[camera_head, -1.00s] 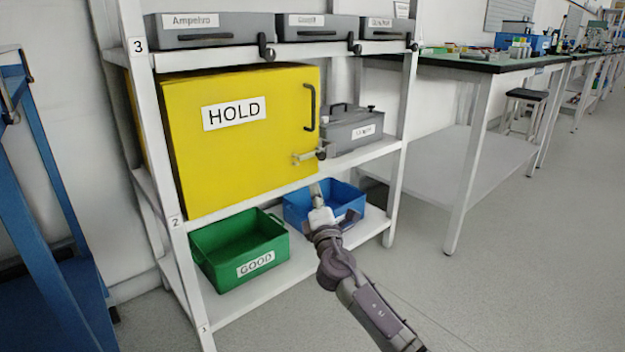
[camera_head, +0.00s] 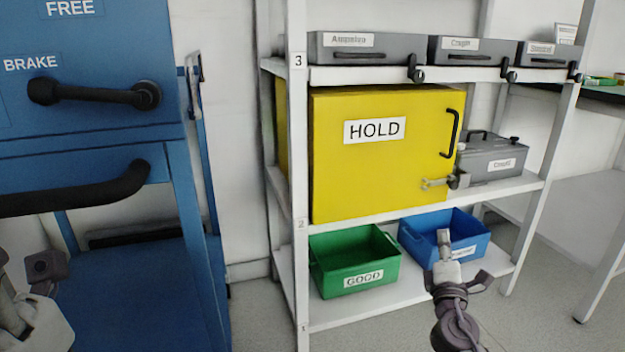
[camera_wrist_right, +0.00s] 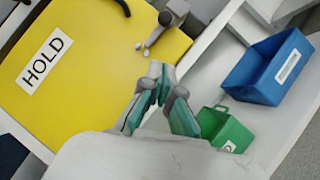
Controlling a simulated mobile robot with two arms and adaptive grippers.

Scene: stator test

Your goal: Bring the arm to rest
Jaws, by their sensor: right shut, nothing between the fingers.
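My right gripper (camera_head: 444,238) is shut and empty. In the head view it is in front of the blue bin and overlaps it. In the right wrist view its teal-padded fingertips (camera_wrist_right: 158,72) meet with nothing between them, in front of the yellow HOLD box's edge. The arm reaches up from the bottom of the head view, and I see no contact with the shelf. A pale and grey part of my left arm shows at the lower left corner of the head view; its fingers cannot be made out.
A white shelf rack (camera_head: 300,190) holds the yellow HOLD box (camera_head: 375,165) with a handle and latch, a grey case (camera_head: 495,160), the green GOOD bin (camera_head: 355,262) and the blue bin (camera_head: 470,235). A blue frame with black handles (camera_head: 95,95) stands close on the left.

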